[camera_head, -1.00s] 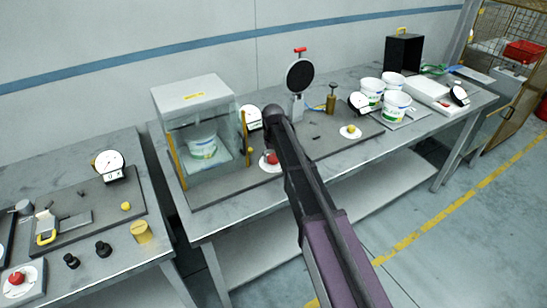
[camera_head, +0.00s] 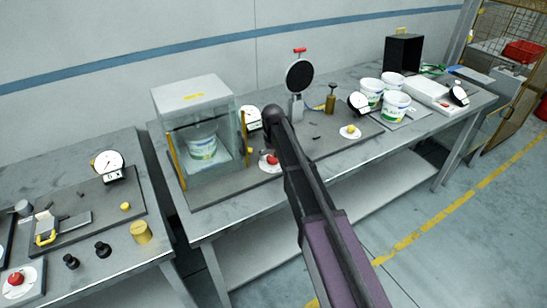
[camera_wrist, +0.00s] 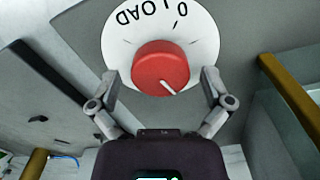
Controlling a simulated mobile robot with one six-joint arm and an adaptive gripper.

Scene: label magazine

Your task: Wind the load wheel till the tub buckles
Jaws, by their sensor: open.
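The load wheel is a red knob (camera_wrist: 158,68) on a white dial (camera_wrist: 196,28) marked LOAD and 0; its white pointer line points down-right in the wrist view. In the head view the red knob (camera_head: 269,159) sits at the case's right, partly covered by my arm. My gripper (camera_wrist: 160,78) is open, with one finger on each side of the knob; I cannot tell whether they touch it. The white and green tub (camera_head: 202,146) stands upright in the clear-walled case (camera_head: 191,98) and shows no clear buckling.
A gauge (camera_head: 252,116) beside the case is partly hidden by my arm. A yellow knob (camera_head: 351,131), a brass cylinder (camera_head: 331,104) and several white tubs (camera_head: 395,103) stand farther right. A separate left bench carries another gauge (camera_head: 108,163) and a red knob (camera_head: 15,279).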

